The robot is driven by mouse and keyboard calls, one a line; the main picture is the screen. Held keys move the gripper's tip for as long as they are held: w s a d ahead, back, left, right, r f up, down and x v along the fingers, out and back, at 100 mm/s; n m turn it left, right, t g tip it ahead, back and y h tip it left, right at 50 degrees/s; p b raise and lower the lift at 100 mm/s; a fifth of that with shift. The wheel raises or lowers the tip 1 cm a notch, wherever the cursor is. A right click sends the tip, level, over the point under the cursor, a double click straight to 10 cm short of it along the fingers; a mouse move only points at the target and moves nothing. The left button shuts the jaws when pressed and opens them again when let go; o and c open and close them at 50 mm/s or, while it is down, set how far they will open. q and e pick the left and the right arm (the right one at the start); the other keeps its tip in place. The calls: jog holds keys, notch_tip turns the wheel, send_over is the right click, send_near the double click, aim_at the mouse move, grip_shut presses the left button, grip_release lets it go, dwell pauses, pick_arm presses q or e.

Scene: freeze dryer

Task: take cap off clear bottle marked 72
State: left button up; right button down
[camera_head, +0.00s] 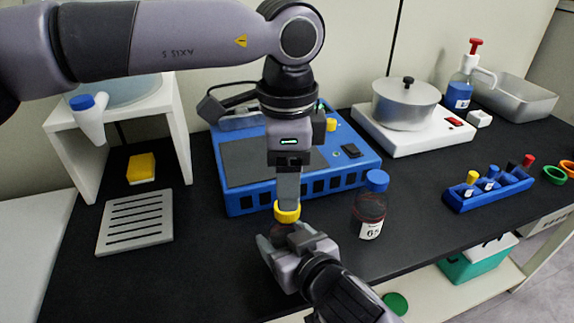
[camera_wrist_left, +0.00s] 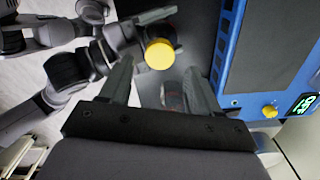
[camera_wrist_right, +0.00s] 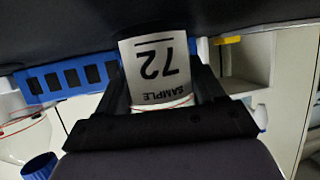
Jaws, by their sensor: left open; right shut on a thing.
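The clear bottle marked 72 is held in my right gripper (camera_head: 290,247), which is shut on its body. Its white label reading SAMPLE 72 (camera_wrist_right: 160,65) shows upside down between the fingers in the right wrist view. Its yellow cap (camera_head: 287,212) is on top and also shows in the left wrist view (camera_wrist_left: 160,54). In the head view, my right gripper hides most of the bottle body. My left gripper (camera_head: 288,198) points down right above the cap, with its fingers open. In the left wrist view the cap appears between and just past the fingertips; contact cannot be told.
A brown bottle marked 65 with a blue cap (camera_head: 371,207) stands close to the right. Behind is a blue device (camera_head: 235,195). A blue tube rack (camera_head: 489,192) and a hotplate (camera_head: 425,138) with a pot are further right. A slotted grey tray (camera_head: 136,220) lies left.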

pick_arm(q)
jog(key=m, duration=0.6)
jog(key=shift+r, duration=0.2)
jog(key=m, duration=0.4)
jog(key=shift+d+r+m, duration=0.1)
jog(key=shift+r+m, duration=0.1)
jog(key=shift+m, duration=0.2)
jog(key=m, duration=0.6)
jog(key=shift+r, duration=0.25)
jog(key=m, duration=0.4)
jog(key=shift+r+m, duration=0.2)
jog(key=shift+m, duration=0.2)
jog(key=m, duration=0.4)
jog(key=shift+r+m, duration=0.2)
jog(key=shift+m, duration=0.1)
jog(key=m, duration=0.4)
jog(key=shift+r+m, duration=0.15)
jog(key=shift+m, duration=0.15)
jog(key=m, duration=0.6)
jog(key=shift+r, duration=0.25)
jog(key=m, duration=0.4)
jog(key=shift+r+m, duration=0.2)
jog(key=shift+m, duration=0.2)
jog(key=shift+f, duration=4)
